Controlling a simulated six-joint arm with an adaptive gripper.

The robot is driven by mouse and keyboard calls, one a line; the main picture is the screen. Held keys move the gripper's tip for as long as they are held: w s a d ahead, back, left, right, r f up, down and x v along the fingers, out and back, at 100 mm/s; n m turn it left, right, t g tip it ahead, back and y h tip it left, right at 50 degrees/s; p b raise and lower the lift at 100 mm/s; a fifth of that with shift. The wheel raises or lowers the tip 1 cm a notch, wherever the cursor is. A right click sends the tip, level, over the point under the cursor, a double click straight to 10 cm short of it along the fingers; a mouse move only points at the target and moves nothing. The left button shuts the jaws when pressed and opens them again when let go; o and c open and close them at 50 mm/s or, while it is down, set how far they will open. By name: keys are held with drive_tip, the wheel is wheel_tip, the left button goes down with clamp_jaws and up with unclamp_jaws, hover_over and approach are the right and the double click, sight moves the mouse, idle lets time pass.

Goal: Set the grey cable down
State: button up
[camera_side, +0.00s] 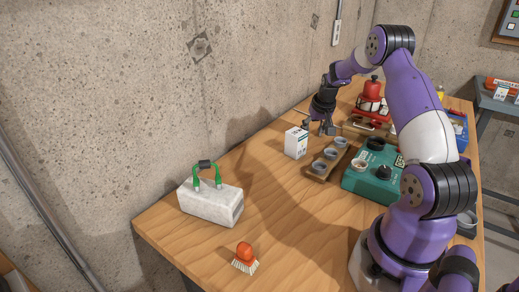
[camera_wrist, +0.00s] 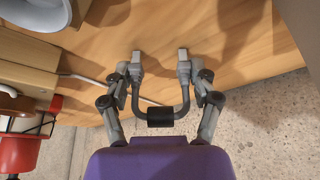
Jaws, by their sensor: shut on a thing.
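My gripper (camera_side: 324,129) is over the far part of the wooden table, near the wall, in the side view. In the wrist view my gripper (camera_wrist: 160,74) is shut on the grey cable (camera_wrist: 160,116), a U-shaped loop with a black sleeve at its bend. Its two pale plug ends point away from my palm, above the table wood. The cable is too small to make out clearly in the side view. I cannot tell whether the plugs touch the table.
A white carton (camera_side: 296,142) and a wooden rack with grey cups (camera_side: 326,162) stand close to my gripper. A teal box (camera_side: 370,178) is at the right. A white block with a green cable (camera_side: 210,202) and an orange brush (camera_side: 245,258) are nearer. Table between them is clear.

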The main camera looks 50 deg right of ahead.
drive_tip(key=o, duration=1)
drive_tip(key=shift+f, duration=0.1)
drive_tip(key=shift+a+r, duration=0.1)
drive_tip(key=shift+r, duration=0.4)
drive_tip(key=v, duration=1.1)
drive_tip(key=w+a+r+n, duration=0.15)
drive_tip(key=a+r, duration=0.35)
drive_tip(key=a, duration=0.5)
drive_tip(key=s+a+n+y, duration=0.1)
drive_tip(key=s+a+n, duration=0.1)
drive_tip(key=a, duration=0.5)
drive_tip(key=s+a+n+t+y, duration=0.1)
drive_tip(key=s+a+n, duration=0.2)
drive_tip(key=s+a, duration=0.2)
drive_tip(key=s+a+n+t+y, duration=0.1)
drive_tip(key=s+a+n, duration=0.1)
drive_tip(key=a, duration=0.7)
drive_tip(key=shift+s+a+r+n, duration=0.1)
drive_tip(key=shift+s+r+n, duration=0.05)
drive_tip(key=shift+s, duration=0.25)
drive_tip(key=shift+s+a+r+n, duration=0.1)
drive_tip(key=shift+s+r, duration=0.05)
drive_tip(key=shift+s, duration=0.2)
